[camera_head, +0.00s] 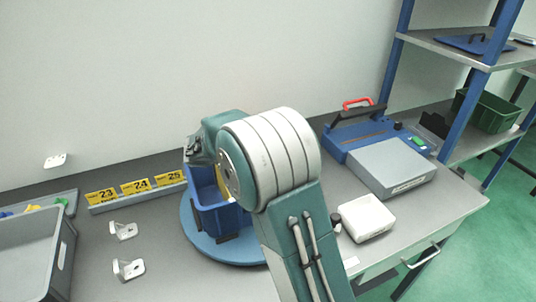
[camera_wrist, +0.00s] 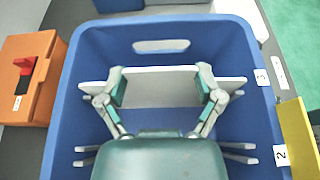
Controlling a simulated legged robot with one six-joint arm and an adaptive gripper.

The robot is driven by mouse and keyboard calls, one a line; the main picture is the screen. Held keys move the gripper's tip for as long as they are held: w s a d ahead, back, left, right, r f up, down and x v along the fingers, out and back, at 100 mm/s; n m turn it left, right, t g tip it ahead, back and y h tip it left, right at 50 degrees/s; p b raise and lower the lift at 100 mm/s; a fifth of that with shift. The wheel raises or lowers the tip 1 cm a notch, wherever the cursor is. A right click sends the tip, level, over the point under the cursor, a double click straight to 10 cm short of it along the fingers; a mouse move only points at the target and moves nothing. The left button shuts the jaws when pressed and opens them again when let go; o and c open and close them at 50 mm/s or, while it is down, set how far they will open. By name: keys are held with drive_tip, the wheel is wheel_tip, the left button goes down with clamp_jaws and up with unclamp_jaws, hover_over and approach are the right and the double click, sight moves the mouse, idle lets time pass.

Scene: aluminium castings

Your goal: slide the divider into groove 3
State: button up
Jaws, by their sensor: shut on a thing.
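The divider (camera_wrist: 160,92), a light grey plate, lies across the blue bin in the wrist view. My gripper (camera_wrist: 160,86) is shut on it, with one finger on each side of its middle part. The blue bin (camera_wrist: 160,26) surrounds the gripper; its right rim carries a label 3 (camera_wrist: 262,77) and a label 2 (camera_wrist: 281,155). The divider's right end is close to label 3. I cannot tell whether its ends sit in a groove. Pale rails (camera_wrist: 238,153) show lower down on both inner sides. In the head view my arm partly hides the blue bin (camera_head: 222,222), and the divider cannot be made out.
The bin stands on a round blue base (camera_head: 190,232). An orange box with a red switch (camera_wrist: 24,80) is left of the bin. Yellow number plates (camera_head: 135,187), metal brackets (camera_head: 128,268), a grey tray (camera_head: 30,255) and a white box (camera_head: 367,216) stand around.

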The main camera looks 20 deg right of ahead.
drive_tip(key=shift+f, duration=0.45)
drive_tip(key=o, duration=1.1)
drive_tip(key=v, duration=1.2)
drive_tip(key=shift+f, duration=0.15)
